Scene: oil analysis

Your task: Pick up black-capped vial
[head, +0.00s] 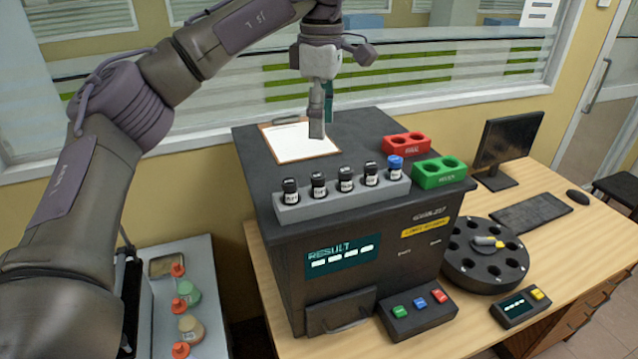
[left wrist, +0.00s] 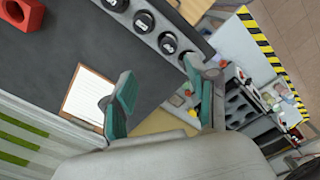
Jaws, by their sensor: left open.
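Several black-capped vials (head: 318,185) stand upright in a row in a grey rack (head: 340,205) along the front top edge of the dark analyzer. A blue-capped vial (head: 395,167) stands at the right end of that row. In the left wrist view the round black caps (left wrist: 143,21) show at the top middle. My left gripper (head: 322,122) is open and empty, above and behind the rack, over the clipboard. Its fingers also show spread apart in the left wrist view (left wrist: 160,88). My right gripper is not in view.
The analyzer (head: 400,270) carries a clipboard (head: 292,155), a red two-hole holder (head: 406,144) and a green two-hole holder (head: 438,179). A black carousel (head: 462,272) stands to the right, with a monitor (head: 508,140) behind. Flasks stand on a lower table at the left.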

